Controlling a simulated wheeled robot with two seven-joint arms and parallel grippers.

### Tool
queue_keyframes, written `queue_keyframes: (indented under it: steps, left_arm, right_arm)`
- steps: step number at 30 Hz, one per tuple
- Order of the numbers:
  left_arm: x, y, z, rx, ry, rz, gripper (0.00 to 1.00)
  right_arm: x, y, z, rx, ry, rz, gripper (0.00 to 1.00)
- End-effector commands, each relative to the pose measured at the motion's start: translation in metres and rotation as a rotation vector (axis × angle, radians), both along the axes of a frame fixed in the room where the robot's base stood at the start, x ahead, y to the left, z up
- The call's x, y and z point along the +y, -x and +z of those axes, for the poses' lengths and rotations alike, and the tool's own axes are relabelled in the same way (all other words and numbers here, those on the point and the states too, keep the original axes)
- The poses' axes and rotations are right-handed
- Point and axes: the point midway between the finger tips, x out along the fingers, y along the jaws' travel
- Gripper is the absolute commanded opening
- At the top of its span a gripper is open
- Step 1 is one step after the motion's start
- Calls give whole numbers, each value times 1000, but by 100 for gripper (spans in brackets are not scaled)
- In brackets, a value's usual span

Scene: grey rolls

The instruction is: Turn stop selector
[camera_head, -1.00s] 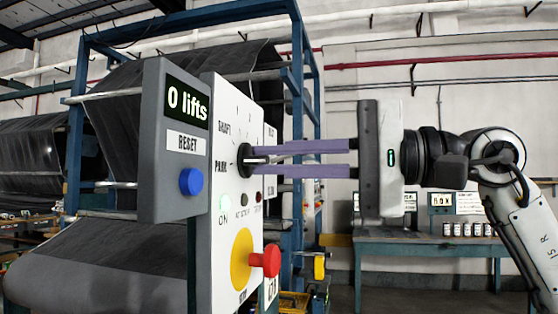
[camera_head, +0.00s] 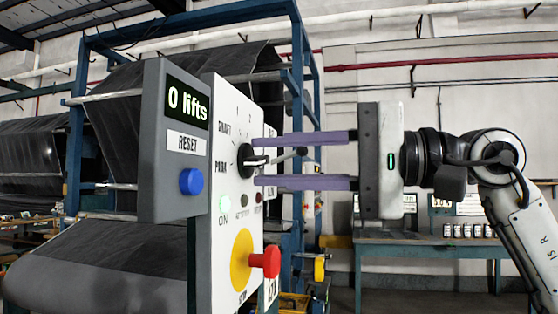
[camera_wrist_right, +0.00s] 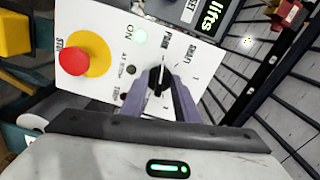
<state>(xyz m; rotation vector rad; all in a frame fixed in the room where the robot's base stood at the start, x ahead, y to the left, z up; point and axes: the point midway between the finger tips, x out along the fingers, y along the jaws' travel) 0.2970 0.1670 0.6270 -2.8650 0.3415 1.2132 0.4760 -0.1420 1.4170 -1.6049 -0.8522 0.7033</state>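The black stop selector (camera_head: 244,158) sits on the white panel (camera_head: 222,100), among marks including SHAFT and PARK. It also shows in the right wrist view (camera_wrist_right: 161,76), its white line pointing roughly toward the PARK label. My right gripper (camera_head: 266,161) is open, its two purple fingers above and below the selector with gaps on both sides in the head view. In the right wrist view the fingers (camera_wrist_right: 160,98) straddle the selector. A dark rod shows between the fingers in the head view; I cannot tell what it belongs to. My left gripper is not in view.
A red stop button (camera_head: 265,262) on a yellow base sticks out below the selector. A grey box with a "0 lifts" display (camera_head: 187,105) and a blue reset button (camera_head: 191,181) stands to the left. A blue table (camera_head: 440,243) is behind at right.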

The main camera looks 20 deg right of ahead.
Motion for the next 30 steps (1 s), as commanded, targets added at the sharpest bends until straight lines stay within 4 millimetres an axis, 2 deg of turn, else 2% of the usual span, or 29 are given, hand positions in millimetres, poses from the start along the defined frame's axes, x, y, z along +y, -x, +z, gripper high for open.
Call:
queue_keyframes:
  steps: [8,21,25,30]
  left_arm:
    - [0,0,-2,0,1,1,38]
    - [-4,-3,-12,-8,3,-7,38]
    - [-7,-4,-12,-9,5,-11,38]
    - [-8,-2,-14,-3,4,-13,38]
  right_arm:
    - [-4,2,-1,1,-1,-2,28]
    - [-68,45,-2,0,-2,-3,28]
    - [-81,53,-1,1,-1,-2,28]
    - [-86,58,0,1,-1,0,28]
